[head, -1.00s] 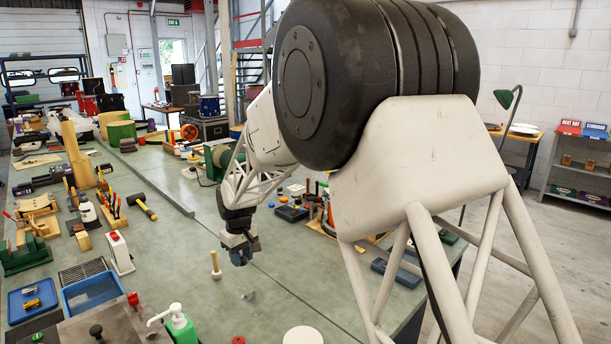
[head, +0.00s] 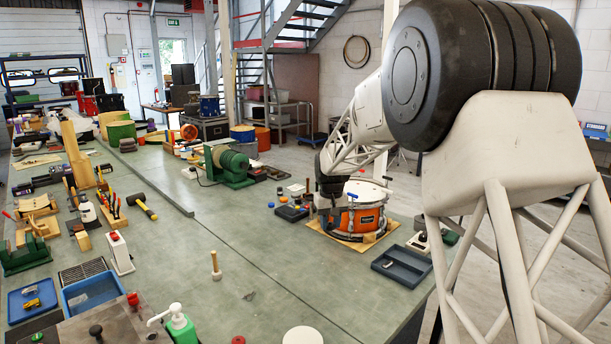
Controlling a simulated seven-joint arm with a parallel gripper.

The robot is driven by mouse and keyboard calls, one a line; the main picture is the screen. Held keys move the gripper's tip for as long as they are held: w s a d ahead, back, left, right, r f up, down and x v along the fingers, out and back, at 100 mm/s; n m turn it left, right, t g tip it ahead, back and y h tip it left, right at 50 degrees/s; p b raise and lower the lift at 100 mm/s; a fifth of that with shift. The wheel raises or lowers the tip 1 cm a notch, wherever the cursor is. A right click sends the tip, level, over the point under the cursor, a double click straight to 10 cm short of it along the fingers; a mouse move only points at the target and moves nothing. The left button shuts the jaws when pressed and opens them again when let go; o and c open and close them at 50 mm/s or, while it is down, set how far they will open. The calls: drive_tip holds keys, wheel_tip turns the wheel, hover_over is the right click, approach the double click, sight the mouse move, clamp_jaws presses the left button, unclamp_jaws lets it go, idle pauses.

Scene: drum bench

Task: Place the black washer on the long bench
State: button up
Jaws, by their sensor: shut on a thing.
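The long bench (head: 165,245) is the grey-green worktop running from the foreground to the back left. My gripper (head: 334,212) is at the left side of the orange snare drum (head: 364,217), low over the right part of the bench. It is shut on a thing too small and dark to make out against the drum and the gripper. I cannot pick out the black washer anywhere in the head view, and I cannot tell whether the gripper touches the drum or the bench.
The drum stands on a wooden board. A blue-grey tray (head: 402,266) lies to its right, and small pots and dark blocks (head: 291,210) stand to its left. A mallet (head: 215,265) stands mid-bench. Bare worktop lies around the mallet and left of the drum.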

drive_tip(key=w+d+r+m, duration=0.1)
drive_tip(key=d+r+m, duration=0.1)
drive_tip(key=d, duration=0.8)
drive_tip(key=shift+d+m, duration=0.25)
drive_tip(key=shift+m, duration=0.05)
drive_tip(key=shift+w, duration=0.1)
idle(0.4)
drive_tip(key=a+f+m, duration=0.1)
drive_tip(key=a+f, duration=0.1)
drive_tip(key=f, duration=0.3)
drive_tip(key=a+f+m, duration=0.1)
drive_tip(key=a+f, duration=0.1)
drive_tip(key=f, duration=0.4)
drive_tip(key=a+f+m, duration=0.1)
drive_tip(key=a+f, duration=0.2)
drive_tip(key=f, duration=0.2)
drive_tip(key=shift+w+f+m, duration=0.15)
drive_tip(key=shift+f+m, duration=0.05)
drive_tip(key=shift+m, duration=0.2)
drive_tip(key=shift+w, duration=0.1)
drive_tip(key=shift+w+a+f, duration=0.2)
drive_tip(key=shift+w+f, duration=0.05)
drive_tip(key=shift+w, duration=2.35)
drive_tip(key=shift+w+a+f, duration=0.25)
drive_tip(key=shift+w, duration=2.4)
drive_tip(key=shift+w+a+f, duration=0.2)
drive_tip(key=shift+w+f, duration=0.05)
drive_tip(key=shift+w, duration=2.35)
